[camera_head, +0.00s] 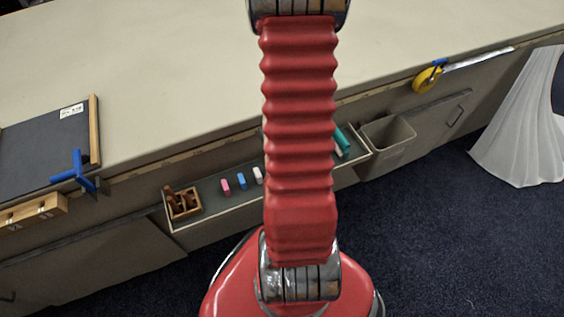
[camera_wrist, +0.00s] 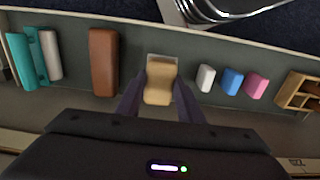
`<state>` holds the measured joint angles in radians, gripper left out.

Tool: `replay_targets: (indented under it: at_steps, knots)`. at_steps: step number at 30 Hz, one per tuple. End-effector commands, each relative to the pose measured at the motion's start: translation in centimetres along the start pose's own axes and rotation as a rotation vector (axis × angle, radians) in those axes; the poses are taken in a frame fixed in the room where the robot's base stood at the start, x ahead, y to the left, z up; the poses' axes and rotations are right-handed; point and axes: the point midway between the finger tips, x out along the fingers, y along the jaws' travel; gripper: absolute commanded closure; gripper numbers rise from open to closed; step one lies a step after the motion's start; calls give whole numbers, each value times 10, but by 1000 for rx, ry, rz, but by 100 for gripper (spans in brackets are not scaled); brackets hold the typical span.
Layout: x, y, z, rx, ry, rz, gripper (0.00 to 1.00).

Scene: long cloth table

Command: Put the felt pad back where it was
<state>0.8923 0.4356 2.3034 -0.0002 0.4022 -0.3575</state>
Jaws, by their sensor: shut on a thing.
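In the wrist view my gripper (camera_wrist: 160,82) is shut on a tan, rounded pad (camera_wrist: 159,88), which I take to be the felt pad. It sits between the two dark fingers, over the long grey drawer (camera_wrist: 220,111). A pale grey squarish patch (camera_wrist: 162,59) shows just beyond the pad; I cannot tell if it is a mark or another part. I cannot tell whether the pad touches the drawer floor. In the head view my arm hides the gripper and pad; the drawer (camera_head: 213,194) shows on both sides.
In the drawer, a brown block (camera_wrist: 103,62) lies left of the pad, then pale and teal pieces (camera_wrist: 19,60). Right of it are white (camera_wrist: 205,78), blue (camera_wrist: 232,82) and pink (camera_wrist: 256,86) pieces and a wooden box (camera_wrist: 298,92). A grey bin (camera_head: 388,137) adjoins the drawer.

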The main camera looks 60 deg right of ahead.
Motion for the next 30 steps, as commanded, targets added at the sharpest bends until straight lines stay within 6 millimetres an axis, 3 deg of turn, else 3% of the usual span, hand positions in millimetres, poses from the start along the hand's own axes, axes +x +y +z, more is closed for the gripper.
replay_targets:
  at_steps: [7,18,30]
  knots:
    - [6,0,1,1,-2,-1,91]
    - [41,0,0,2,-1,0,91]
    - [44,1,0,2,-1,0,91]
